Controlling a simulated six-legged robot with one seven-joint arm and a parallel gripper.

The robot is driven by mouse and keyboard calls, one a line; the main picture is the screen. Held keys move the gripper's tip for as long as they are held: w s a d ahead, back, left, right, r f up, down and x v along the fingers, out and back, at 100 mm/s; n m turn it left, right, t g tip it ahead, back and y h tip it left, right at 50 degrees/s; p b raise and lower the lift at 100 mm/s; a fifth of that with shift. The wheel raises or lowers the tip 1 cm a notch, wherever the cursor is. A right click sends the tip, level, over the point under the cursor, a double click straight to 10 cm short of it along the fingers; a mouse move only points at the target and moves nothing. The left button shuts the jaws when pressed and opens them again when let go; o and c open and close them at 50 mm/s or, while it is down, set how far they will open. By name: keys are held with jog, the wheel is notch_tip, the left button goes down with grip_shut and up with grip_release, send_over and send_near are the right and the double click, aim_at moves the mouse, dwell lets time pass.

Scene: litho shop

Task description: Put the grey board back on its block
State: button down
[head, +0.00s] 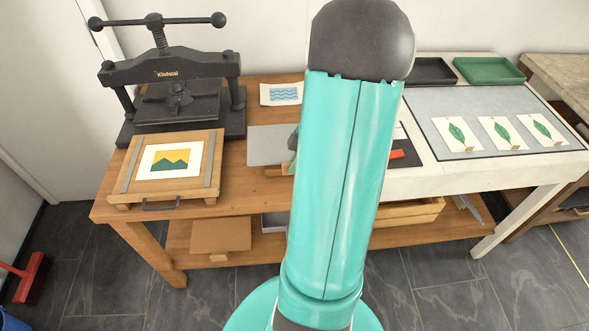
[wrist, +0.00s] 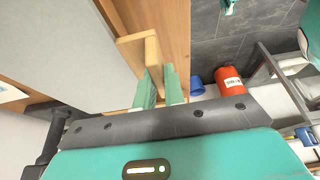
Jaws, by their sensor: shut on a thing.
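The grey board (head: 265,143) is a flat pale grey sheet at the middle of the wooden table, partly hidden behind my arm in the head view. A wooden bar (head: 275,171) runs along its front edge. In the wrist view the grey board (wrist: 65,45) fills the upper left, with the wooden bar (wrist: 134,62) beside it. My gripper (wrist: 158,78) has its green fingers either side of the bar's end and is shut on it. I cannot make out the block or whether the board touches it.
A black press (head: 180,90) and a wooden frame (head: 125,175) with a mountain print stand at left. A wave print (head: 281,94) lies behind the board. A dark mat (head: 411,158) with a red item lies at right, before a grey panel (head: 480,98) with leaf prints.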

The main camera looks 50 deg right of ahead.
jog(key=shift+f, duration=1.7)
jog(key=c, duration=1.5)
grip_release()
